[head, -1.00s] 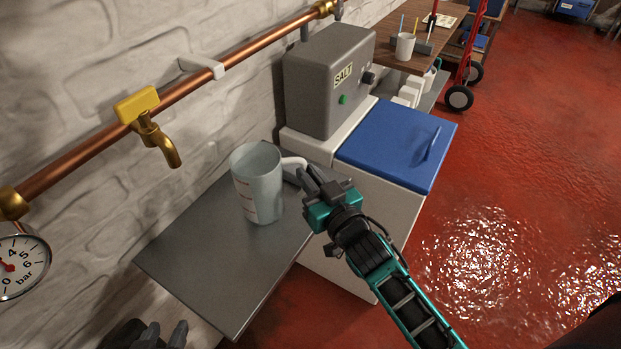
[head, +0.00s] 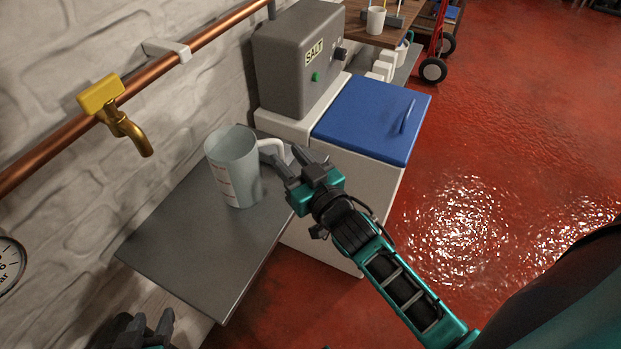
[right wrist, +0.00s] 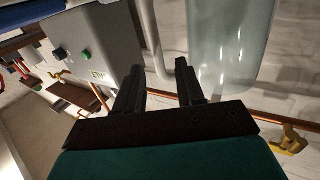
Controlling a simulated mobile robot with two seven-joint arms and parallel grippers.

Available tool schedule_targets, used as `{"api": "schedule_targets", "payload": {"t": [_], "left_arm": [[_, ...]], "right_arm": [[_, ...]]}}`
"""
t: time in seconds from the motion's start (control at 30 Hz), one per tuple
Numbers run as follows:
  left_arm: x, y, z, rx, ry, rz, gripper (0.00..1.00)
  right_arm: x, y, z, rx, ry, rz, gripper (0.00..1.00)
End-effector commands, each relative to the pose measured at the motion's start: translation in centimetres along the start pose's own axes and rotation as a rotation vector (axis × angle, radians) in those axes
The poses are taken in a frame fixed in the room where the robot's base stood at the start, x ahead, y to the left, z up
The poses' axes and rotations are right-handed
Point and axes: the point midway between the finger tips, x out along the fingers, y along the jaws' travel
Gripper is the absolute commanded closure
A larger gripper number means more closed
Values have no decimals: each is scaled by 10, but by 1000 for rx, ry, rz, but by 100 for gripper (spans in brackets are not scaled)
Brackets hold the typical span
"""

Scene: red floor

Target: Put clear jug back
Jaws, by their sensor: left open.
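The clear jug (head: 233,170), with red marks and a white handle, stands upright on the grey metal shelf (head: 190,255). In the right wrist view, the jug (right wrist: 222,45) fills the upper right, its handle just beyond the fingers. My right gripper (head: 293,166) is open beside the handle, fingers apart; in the head view the handle appears clear of the fingertips. The gripper also shows in the right wrist view (right wrist: 160,88). My left gripper (head: 148,326) is open and empty at the bottom left, low by the shelf's near edge, partly cut off.
A brass tap with a yellow lever (head: 112,108) hangs from a copper pipe (head: 60,135) left of the jug. Behind stand a grey salt box (head: 290,70) and a white cabinet with a blue lid (head: 370,120). The shelf's front half is bare. Red floor lies open at right.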

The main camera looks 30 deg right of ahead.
Motion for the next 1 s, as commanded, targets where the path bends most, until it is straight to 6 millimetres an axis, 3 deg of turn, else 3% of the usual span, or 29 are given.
{"api": "schedule_targets", "payload": {"t": [0.4,0.7,0.77,1.0], "left_arm": [[-3,-3,-3,3,0,-7,57],[-5,-2,0,2,-5,-8,57],[-5,-2,0,2,-6,-8,57],[-5,-2,0,-1,-5,-8,57]], "right_arm": [[-80,0,0,0,-3,1,62],[-107,0,2,0,-14,3,62],[-109,0,10,-1,-56,7,62],[-130,-14,78,-15,-418,-25,62]]}}
